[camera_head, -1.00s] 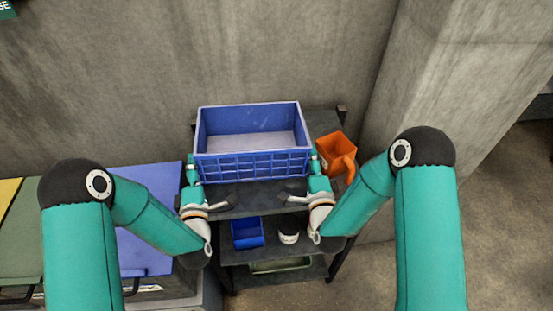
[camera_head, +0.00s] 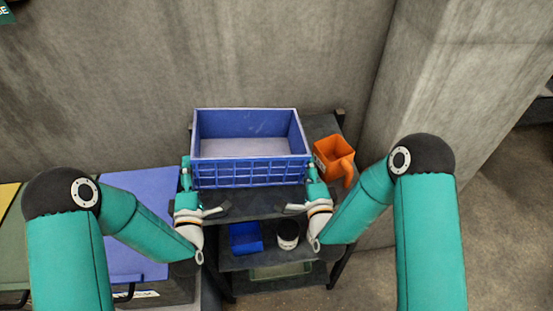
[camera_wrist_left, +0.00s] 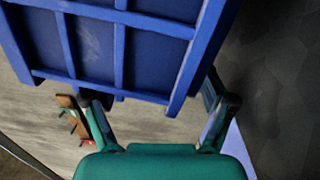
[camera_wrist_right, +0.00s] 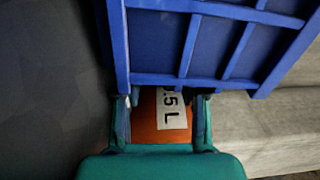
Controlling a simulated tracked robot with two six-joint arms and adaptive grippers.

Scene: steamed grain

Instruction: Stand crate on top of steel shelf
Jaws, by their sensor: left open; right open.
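The blue crate (camera_head: 250,175) sits upright, open side up and empty, on the top board of the dark steel shelf (camera_head: 255,206). Its underside contact is hidden from the head view. My left gripper (camera_head: 186,172) is at the crate's front left corner, with its fingers spread wide; the crate wall (camera_wrist_left: 110,45) fills the upper left wrist view. My right gripper (camera_head: 313,171) is at the front right corner. Its fingers are apart in the right wrist view, close by the crate (camera_wrist_right: 195,45); whether they touch it I cannot tell.
An orange scoop-like container (camera_head: 333,158) stands on the top board right of the crate; its label (camera_wrist_right: 172,108) shows in the right wrist view. A small blue bin (camera_head: 246,238) and a white-and-black cup (camera_head: 288,234) are on the lower board. A concrete wall stands behind.

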